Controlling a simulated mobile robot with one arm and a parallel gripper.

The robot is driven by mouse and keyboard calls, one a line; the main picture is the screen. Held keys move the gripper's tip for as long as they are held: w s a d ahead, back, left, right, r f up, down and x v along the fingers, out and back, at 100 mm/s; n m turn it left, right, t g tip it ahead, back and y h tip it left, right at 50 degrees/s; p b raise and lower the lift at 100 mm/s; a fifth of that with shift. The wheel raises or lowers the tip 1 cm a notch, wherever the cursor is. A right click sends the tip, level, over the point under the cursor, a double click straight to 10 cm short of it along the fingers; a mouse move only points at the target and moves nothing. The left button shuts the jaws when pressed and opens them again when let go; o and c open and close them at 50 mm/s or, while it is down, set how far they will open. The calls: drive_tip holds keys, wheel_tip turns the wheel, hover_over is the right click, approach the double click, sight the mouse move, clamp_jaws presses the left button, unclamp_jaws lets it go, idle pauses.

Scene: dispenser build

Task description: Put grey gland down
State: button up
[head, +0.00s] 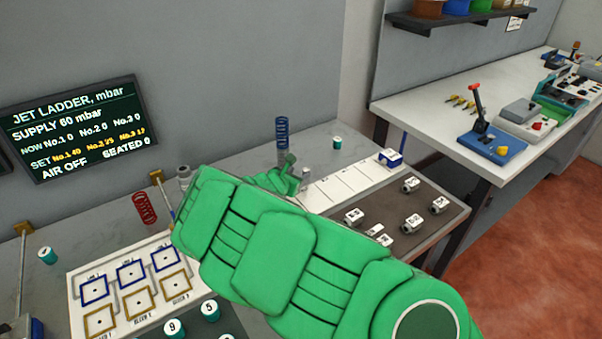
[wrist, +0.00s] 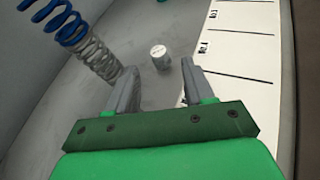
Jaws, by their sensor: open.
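A small grey cylinder, which looks like the grey gland (wrist: 160,58), stands upright on the grey bench top in the wrist view. It sits between and just beyond the tips of my gripper (wrist: 159,72). The jaws are open, with a gap on both sides of the cylinder, and hold nothing. In the head view the small grey cylinder (head: 305,174) shows just right of my gripper (head: 287,172), near the left end of the white strip. My green arm hides much of the bench in front of it.
A coil spring (wrist: 85,45), blue above and grey below, stands close left of my gripper. A white marked strip (head: 345,186) lies to the right. A dark mat (head: 450,212) holds several white blocks. A white board (head: 84,312) with square frames lies at the left.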

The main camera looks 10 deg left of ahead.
drive_tip(key=shift+v, duration=2.7)
